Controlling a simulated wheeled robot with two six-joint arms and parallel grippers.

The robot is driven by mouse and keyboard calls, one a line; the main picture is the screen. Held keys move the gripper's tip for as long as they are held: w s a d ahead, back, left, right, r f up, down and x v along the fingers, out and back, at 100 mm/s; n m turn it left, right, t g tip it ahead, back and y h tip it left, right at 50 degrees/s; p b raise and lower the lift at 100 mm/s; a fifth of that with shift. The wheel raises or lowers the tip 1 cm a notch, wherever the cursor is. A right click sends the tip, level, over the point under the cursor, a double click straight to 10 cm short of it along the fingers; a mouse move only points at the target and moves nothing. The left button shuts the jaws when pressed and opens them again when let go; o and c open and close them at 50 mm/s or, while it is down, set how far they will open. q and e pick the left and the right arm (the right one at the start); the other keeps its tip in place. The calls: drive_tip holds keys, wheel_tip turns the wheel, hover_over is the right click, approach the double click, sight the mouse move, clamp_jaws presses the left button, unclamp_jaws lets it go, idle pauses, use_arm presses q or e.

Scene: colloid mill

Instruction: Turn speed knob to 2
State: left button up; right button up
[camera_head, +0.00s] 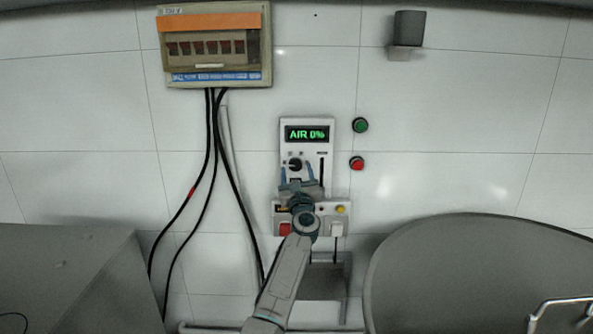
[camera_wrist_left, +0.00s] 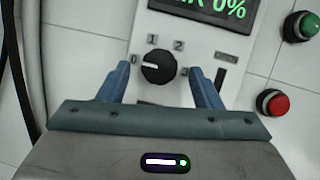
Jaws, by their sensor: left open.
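The speed knob (camera_head: 295,164) is black and round, on a white control panel (camera_head: 311,134) on the tiled wall. In the left wrist view the knob (camera_wrist_left: 158,67) has a white pointer line directed left, toward the 0 mark; marks 1, 2 and 3 run around it. The display (camera_wrist_left: 213,12) above reads "AIR 0%" in green. My left gripper (camera_head: 297,174) is open in front of the panel. In the left wrist view its blue fingers (camera_wrist_left: 161,85) stand to the left and right of the knob, with a gap on each side. My right gripper is not in view.
A green button (camera_head: 360,125) and a red button (camera_head: 357,163) are on the wall right of the panel. A lower switch box (camera_head: 338,229) sits under it. A breaker box (camera_head: 214,78) with hanging cables is at upper left. A large round grey vessel (camera_head: 470,285) stands at lower right.

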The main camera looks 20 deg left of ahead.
use_arm(q)
drive_tip(key=shift+w+a+r, duration=0.15)
drive_tip(key=shift+w+r, duration=0.05)
drive_tip(key=shift+w, duration=0.1)
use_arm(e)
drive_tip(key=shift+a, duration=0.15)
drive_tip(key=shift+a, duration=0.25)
use_arm(q)
drive_tip(key=c, duration=1)
